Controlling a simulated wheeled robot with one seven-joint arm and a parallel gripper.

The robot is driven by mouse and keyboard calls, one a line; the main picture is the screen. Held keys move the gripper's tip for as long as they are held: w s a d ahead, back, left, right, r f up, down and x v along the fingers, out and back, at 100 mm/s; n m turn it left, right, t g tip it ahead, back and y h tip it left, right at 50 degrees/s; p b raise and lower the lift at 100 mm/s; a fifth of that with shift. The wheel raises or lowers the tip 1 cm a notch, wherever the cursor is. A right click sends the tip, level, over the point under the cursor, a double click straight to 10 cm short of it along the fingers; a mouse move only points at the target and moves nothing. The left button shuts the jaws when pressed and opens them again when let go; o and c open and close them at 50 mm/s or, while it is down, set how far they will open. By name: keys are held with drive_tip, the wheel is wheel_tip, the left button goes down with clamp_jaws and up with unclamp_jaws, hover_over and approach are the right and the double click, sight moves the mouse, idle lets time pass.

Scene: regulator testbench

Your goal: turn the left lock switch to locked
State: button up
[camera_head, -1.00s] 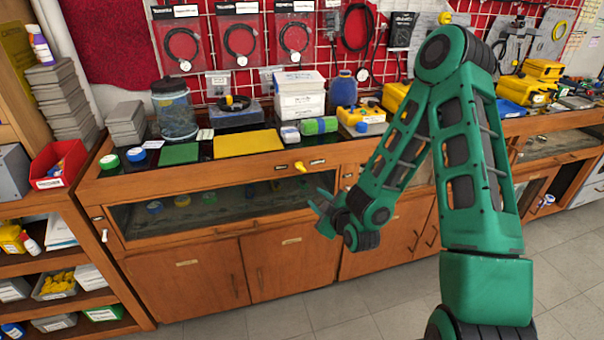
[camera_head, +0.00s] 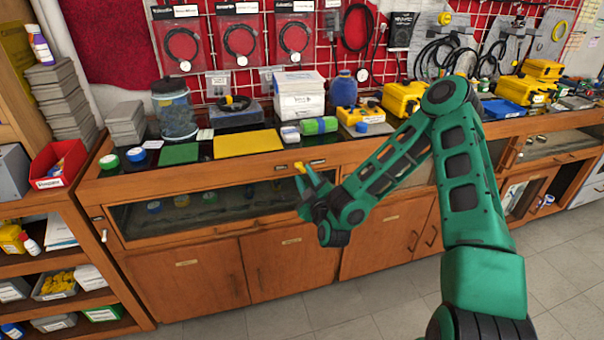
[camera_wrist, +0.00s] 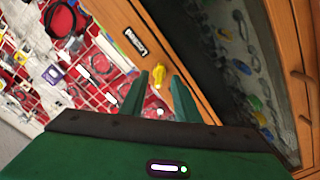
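The lock switch is a small yellow knob (camera_head: 299,167) on the wooden front rail of the workbench, below the yellow mat. In the wrist view the yellow knob (camera_wrist: 159,75) lies just beyond the fingertips, roughly between them. A dark label plate with pale lettering (camera_wrist: 136,42) sits beside it on the wood. My gripper (camera_head: 305,174) is at the bench front, its fingertips close to the knob. In the wrist view my gripper (camera_wrist: 160,84) has its two green fingers apart with nothing held. Whether they touch the knob, I cannot tell.
The workbench (camera_head: 190,190) has a glass-fronted case below the rail and wooden doors under it. The floor (camera_head: 300,320) in front is clear.

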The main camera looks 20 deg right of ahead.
sight(302, 170)
drive_tip(key=shift+w, duration=1.7)
drive_tip(key=shift+d, duration=0.1)
clamp_jaws()
drive_tip(key=m, duration=0.3)
drive_tip(key=shift+m, duration=0.4)
drive_tip(key=m, duration=0.4)
drive_tip(key=shift+m, duration=0.3)
drive_tip(key=m, duration=0.4)
drive_tip(key=shift+a+m, duration=0.2)
drive_tip(key=shift+m, duration=2.6)
drive_tip(key=shift+d, duration=0.1)
